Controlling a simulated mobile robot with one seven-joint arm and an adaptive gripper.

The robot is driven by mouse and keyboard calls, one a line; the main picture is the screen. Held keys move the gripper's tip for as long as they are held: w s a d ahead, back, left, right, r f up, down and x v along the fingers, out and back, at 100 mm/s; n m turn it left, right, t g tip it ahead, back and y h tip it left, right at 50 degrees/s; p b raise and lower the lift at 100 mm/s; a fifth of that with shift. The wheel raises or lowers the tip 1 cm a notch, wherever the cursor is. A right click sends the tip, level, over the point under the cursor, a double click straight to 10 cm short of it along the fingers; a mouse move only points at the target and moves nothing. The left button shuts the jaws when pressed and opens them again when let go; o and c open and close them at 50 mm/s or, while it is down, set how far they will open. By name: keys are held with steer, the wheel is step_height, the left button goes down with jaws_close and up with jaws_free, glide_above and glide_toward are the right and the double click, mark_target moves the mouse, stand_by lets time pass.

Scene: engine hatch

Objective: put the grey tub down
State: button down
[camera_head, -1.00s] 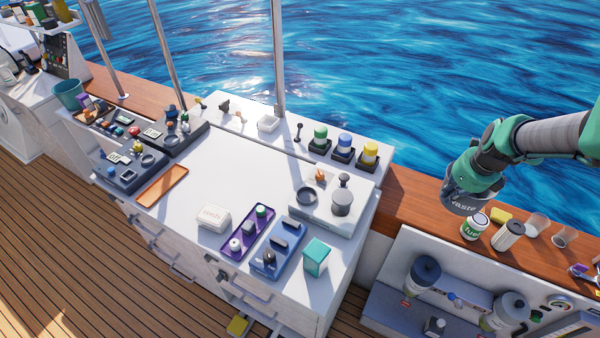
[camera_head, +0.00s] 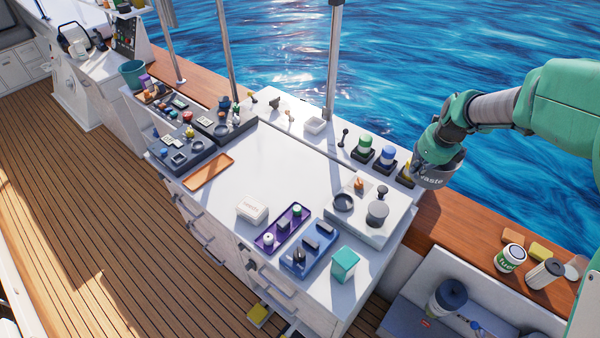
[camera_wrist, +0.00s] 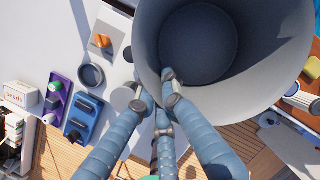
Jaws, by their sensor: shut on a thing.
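The grey tub (camera_head: 432,177), marked "waste", hangs from my gripper (camera_head: 425,160) in the head view, in front of the yellow-topped jar at the right end of the counter's back ledge. In the wrist view the tub (camera_wrist: 285,75) fills the upper right, with its open mouth toward the camera and its inside looking empty. My gripper's fingers (camera_wrist: 168,88) are shut on the tub's near wall. The tub's underside and what lies right below it are hidden.
The white counter (camera_head: 240,165) has a bare middle. Around it are an orange tray (camera_head: 209,171), a white box (camera_head: 252,211), a purple tray (camera_head: 270,241), a blue tray (camera_head: 300,262) and a teal box (camera_head: 344,264).

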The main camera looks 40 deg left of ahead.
steer(key=s+a+n+p, duration=0.2)
steer(key=s+a, duration=0.1)
steer(key=a, duration=1)
steer(key=s+a+n+p, duration=0.2)
steer(key=s+a, duration=0.2)
steer(key=a, duration=0.9)
steer(key=s+a+f+n+g+p, duration=0.1)
steer(key=s+a, duration=0.5)
steer(key=a, duration=0.3)
steer(key=s+a+f+n+g+p, duration=0.1)
steer(key=s+a, duration=0.5)
steer(key=a, duration=0.4)
steer(key=shift+y, duration=0.3)
steer(key=f, duration=0.5)
steer(key=shift+s, duration=0.2)
step_height(320, 180, down, 6)
steer(key=shift+f, duration=0.1)
steer(key=shift+f, duration=1.85)
